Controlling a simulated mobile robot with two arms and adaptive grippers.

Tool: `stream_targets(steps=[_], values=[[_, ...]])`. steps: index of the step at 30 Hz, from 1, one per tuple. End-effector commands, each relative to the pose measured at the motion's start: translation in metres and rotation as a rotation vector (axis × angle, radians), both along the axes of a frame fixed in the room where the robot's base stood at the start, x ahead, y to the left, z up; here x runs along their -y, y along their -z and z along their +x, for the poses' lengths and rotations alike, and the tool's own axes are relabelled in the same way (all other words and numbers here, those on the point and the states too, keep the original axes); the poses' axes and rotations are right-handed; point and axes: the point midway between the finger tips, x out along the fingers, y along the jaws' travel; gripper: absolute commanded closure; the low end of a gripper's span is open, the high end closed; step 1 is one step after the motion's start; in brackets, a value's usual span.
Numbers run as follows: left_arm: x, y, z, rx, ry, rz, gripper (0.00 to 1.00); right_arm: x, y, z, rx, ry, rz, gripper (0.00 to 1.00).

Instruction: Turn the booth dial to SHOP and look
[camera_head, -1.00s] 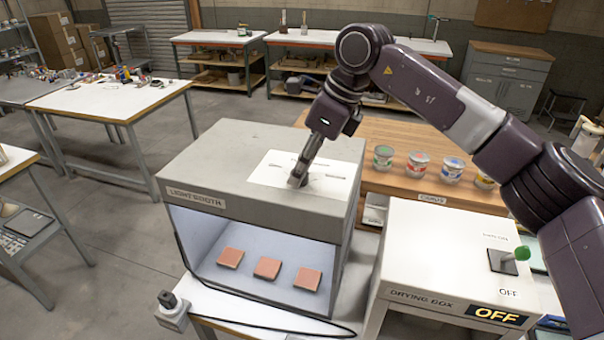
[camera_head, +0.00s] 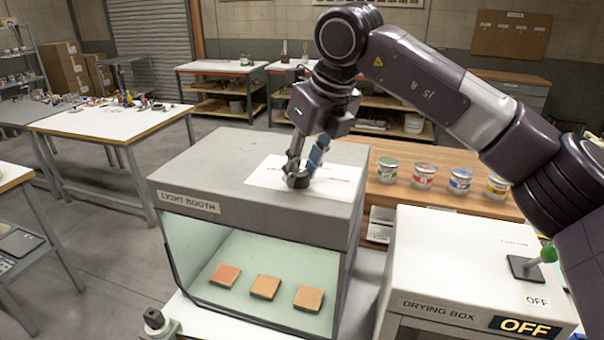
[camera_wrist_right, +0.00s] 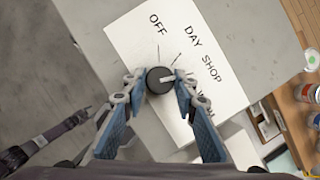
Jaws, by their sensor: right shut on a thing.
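The light booth (camera_head: 258,208) is a grey box with a white label card (camera_head: 335,183) on top. The card reads OFF, DAY, SHOP and a partly hidden last word. The black round dial (camera_wrist_right: 157,82) stands upright from the card. My right gripper (camera_head: 298,178) is shut on the dial from above, a fingertip on each side in the right wrist view (camera_wrist_right: 160,80). The dial's pale pointer is toward the right, roughly at SHOP; a fingertip partly covers it. The booth's inside glows pale green. A dark arm, seemingly my left, with its gripper (camera_wrist_right: 92,114), shows small at left.
Three orange-brown tiles (camera_head: 265,287) lie inside the booth. The drying box (camera_head: 470,250) stands at right, with a green-tipped lever (camera_head: 547,254) and an OFF sign. Several cans (camera_head: 423,175) stand on the wooden bench behind. My right arm reaches over them.

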Motion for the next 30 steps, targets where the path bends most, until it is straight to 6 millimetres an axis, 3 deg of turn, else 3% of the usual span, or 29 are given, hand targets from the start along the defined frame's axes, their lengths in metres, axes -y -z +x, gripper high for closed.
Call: stream_targets(steps=[12, 13, 17, 26, 30], values=[[0.0, 0.0, -0.001, -0.001, 0.0, 0.0, 0.6, 0.0, -0.002, 0.0, 0.002, 0.008, 0.001, 0.98], [0.0, 0.0, -0.001, -0.001, 0.0, 0.0, 0.6, 0.0, -0.002, 0.0, 0.002, 0.008, 0.001, 0.7], [0.0, 0.001, -0.001, -0.001, 0.0, 0.0, 0.6, 0.0, -0.001, 0.0, 0.002, 0.007, 0.001, 0.56], [-0.002, 0.001, -0.004, -0.005, 0.0, 0.003, 0.6, 0.0, -0.002, 0.0, 0.001, 0.007, 0.0, 0.56], [-0.002, 0.001, -0.003, -0.004, 0.0, 0.002, 0.6, 0.003, -0.015, -0.004, 0.003, 0.007, 0.001, 0.56]])
